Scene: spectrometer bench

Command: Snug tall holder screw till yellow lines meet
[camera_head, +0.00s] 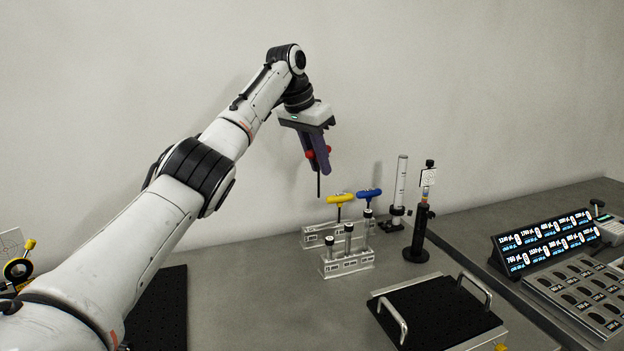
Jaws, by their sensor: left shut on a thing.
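The driver's dark shaft (318,186) points down into free air. To the right, a black post holder (418,237) stands upright on a round base. It carries a post with a small pale mount (428,178) on top. I cannot make out its screw or any yellow lines at this size. My right gripper is not in view.
Yellow (341,198) and blue (369,194) T-handled drivers stand in a rack behind a stand of several short posts (347,262). A black breadboard with handles (435,312) lies in front; lit displays (545,240) stand right.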

